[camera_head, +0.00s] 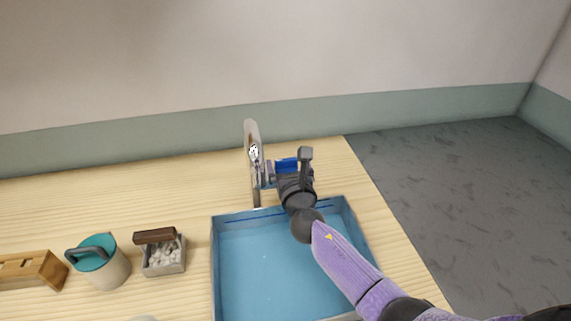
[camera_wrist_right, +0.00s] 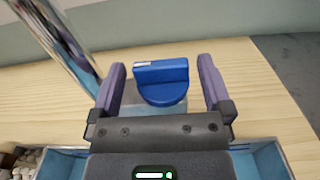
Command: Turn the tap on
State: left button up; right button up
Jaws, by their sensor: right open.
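The metal tap (camera_head: 252,150) stands at the back edge of the blue basin, and its shiny spout also shows at the left of the right wrist view (camera_wrist_right: 62,42). Its blue handle (camera_wrist_right: 162,80) sits just right of the spout and shows partly in the head view (camera_head: 287,164). My right gripper (camera_wrist_right: 162,76) is open, with one purple finger on each side of the blue handle. Gaps show between the fingers and the handle. In the head view my right gripper (camera_head: 284,172) partly covers the handle. My left gripper is not in view.
The blue basin (camera_head: 240,270) lies below my right arm. To its left stand a grey box of white pebbles with a brown brush (camera_head: 155,237), a teal-lidded canister (camera_head: 110,268) and a wooden block with slots (camera_head: 40,270). A wall runs behind the wooden counter (camera_head: 150,205).

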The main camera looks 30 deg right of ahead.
jog(key=shift+x, duration=0.8)
jog(key=shift+w, duration=0.15)
jog(key=c, duration=1.1)
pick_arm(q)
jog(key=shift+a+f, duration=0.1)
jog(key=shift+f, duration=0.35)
